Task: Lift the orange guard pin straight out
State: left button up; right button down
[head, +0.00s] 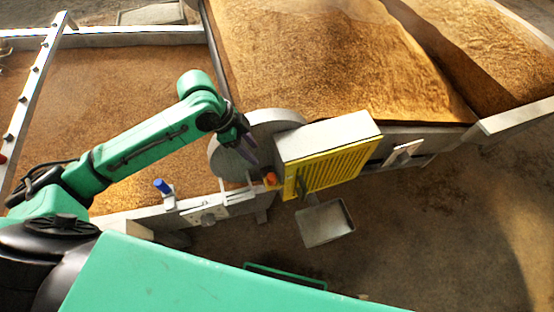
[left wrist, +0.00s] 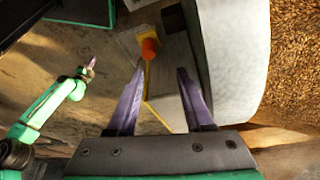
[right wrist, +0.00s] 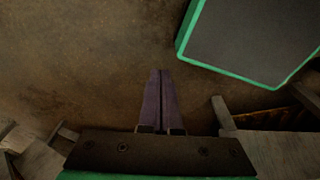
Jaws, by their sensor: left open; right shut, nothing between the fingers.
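The orange guard pin (head: 271,179) sits at the left end of the yellow slatted guard (head: 335,172), beside the grey round disc. In the left wrist view the orange pin (left wrist: 149,48) shows ahead of the fingers, a little left of the gap between them, standing on a yellow piece. My left gripper (head: 251,160) is open and empty, just above and left of the pin, apart from it. Its two purple fingers (left wrist: 157,85) are spread in the left wrist view. My right gripper (right wrist: 160,72) is shut and empty over brown ground, away from the pin.
The grey disc (head: 228,160) and pale housing (head: 325,137) stand close to my left gripper. A blue-topped handle (head: 163,187) stands on the bed's edge to the left. A grey tray (head: 325,222) lies below the guard. Grain beds (head: 330,60) fill the back.

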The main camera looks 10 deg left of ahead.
aim_at(272, 176)
pick_arm(q)
jog(key=s+d+f, duration=0.1)
jog(key=f, duration=0.1)
jog(key=s+d+f, duration=0.2)
jog(key=f, duration=0.1)
jog(key=shift+d+f+p, duration=0.15)
jog(key=shift+f+p, duration=0.15)
jog(key=shift+f, duration=0.05)
jog(key=f, duration=0.1)
jog(key=w+d+f, duration=0.1)
jog(key=f, duration=0.1)
jog(key=w+d+f+p, duration=0.1)
jog(key=f, duration=0.1)
jog(key=shift+f, duration=0.15)
jog(key=shift+d+f, duration=0.15)
jog(key=shift+f, duration=0.05)
jog(key=shift+c, duration=0.3)
jog(key=c, duration=0.6)
grip_shut()
pick_arm(e)
jog(key=s, duration=0.2)
jog(key=s+r, duration=0.1)
jog(key=s, duration=0.2)
jog(key=shift+s+d+r, duration=0.15)
jog(key=shift+s+r, duration=0.1)
jog(key=shift+s, duration=0.1)
